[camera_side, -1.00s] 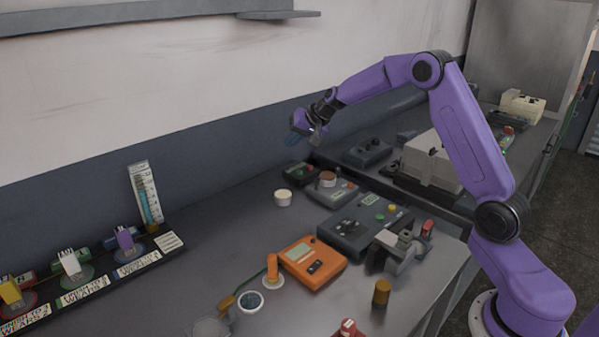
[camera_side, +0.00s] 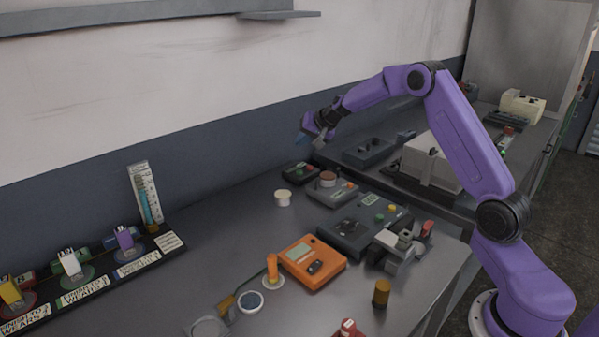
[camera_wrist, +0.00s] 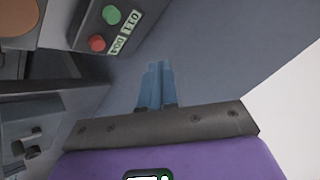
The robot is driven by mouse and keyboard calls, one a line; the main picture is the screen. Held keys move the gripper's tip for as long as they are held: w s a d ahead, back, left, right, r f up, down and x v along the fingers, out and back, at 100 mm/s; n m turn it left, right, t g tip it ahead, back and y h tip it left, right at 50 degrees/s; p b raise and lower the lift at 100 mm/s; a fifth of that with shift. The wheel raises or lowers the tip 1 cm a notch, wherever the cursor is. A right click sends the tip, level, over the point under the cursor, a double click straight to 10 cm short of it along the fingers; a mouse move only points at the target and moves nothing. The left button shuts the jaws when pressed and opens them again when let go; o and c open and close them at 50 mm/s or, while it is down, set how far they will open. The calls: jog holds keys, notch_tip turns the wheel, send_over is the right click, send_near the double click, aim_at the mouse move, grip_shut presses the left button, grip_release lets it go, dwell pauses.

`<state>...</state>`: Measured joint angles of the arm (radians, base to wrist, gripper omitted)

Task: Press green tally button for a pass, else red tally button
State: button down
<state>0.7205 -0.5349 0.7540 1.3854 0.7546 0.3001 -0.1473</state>
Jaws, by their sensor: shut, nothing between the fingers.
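The tally box (camera_wrist: 92,18) is a small dark box at the top left of the wrist view. It has a green tally button (camera_wrist: 111,14) and a red tally button (camera_wrist: 97,43), with small counter windows beside them. In the side view the tally box (camera_side: 300,172) stands near the back wall. My gripper (camera_side: 302,138) hangs above the bench near the wall, over the tally box and apart from it. In the wrist view its blue fingers (camera_wrist: 157,70) are together and empty, to the right of the buttons. Neither button is touched.
A grey device with a round brown top (camera_side: 328,180) stands beside the tally box. A white cup (camera_side: 283,198), a larger dark tester (camera_side: 355,228) and an orange meter (camera_side: 312,262) stand nearer the front. The wall is close behind my gripper.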

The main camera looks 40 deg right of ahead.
aim_at(302, 172)
jog(key=shift+f, duration=3.5)
jog(key=shift+f, duration=0.15)
jog(key=shift+f, duration=0.3)
jog(key=shift+f, duration=0.55)
jog(key=shift+r, duration=0.95)
jog(key=shift+r, duration=0.1)
jog(key=shift+r, duration=2.45)
